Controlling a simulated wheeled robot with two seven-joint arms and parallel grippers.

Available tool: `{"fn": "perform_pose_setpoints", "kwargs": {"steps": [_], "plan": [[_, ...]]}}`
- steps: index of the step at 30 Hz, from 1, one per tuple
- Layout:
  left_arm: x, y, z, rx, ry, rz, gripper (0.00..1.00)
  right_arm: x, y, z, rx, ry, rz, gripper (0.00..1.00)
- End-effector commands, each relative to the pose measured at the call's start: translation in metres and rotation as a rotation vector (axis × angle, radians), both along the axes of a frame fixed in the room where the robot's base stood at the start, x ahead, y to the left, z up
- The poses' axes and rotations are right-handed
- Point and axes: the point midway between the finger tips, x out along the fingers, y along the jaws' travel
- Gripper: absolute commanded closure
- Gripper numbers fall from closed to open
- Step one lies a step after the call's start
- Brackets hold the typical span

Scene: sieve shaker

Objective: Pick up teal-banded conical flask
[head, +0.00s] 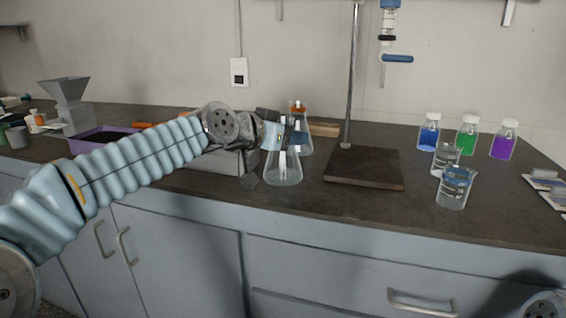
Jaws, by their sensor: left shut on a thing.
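A clear conical flask (283,173) is near the counter's front edge, in the middle of the head view. My left gripper (280,138) reaches in from the left and is shut on this flask at its neck. The gripper covers part of the neck, so its band is hard to make out. The flask is upright; I cannot tell whether its base touches the counter. A second conical flask (304,141) with blue liquid and an orange band stands just behind it. My right gripper is out of view.
A retort stand with a dark base (364,167) is close on the right. Beakers (454,188) and blue, green and purple bottles (467,134) stand farther right. A purple tray (107,135) and a grey hopper (68,93) are at left.

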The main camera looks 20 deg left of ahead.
Motion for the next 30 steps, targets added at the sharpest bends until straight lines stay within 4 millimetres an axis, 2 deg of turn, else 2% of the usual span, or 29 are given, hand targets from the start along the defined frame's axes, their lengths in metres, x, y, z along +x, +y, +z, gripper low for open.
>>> {"fn": "perform_pose_setpoints", "kwargs": {"steps": [1,4,5,14,20,30], "plan": [[0.000,0.000,0.000,0.000,0.000,0.000,0.84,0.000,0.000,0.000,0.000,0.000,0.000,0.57],[0.000,0.000,0.000,0.000,0.000,0.000,0.99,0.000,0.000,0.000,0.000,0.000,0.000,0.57],[0.000,0.000,0.000,0.000,0.000,0.000,1.00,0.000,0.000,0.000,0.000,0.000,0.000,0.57],[0.000,0.000,0.002,0.000,-0.002,0.000,1.00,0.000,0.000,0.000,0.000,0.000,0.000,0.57],[0.000,0.000,0.010,0.001,-0.003,-0.001,1.00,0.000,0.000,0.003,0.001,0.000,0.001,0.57],[0.000,0.000,0.045,0.000,-0.004,-0.001,1.00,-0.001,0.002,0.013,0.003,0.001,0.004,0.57]]}}
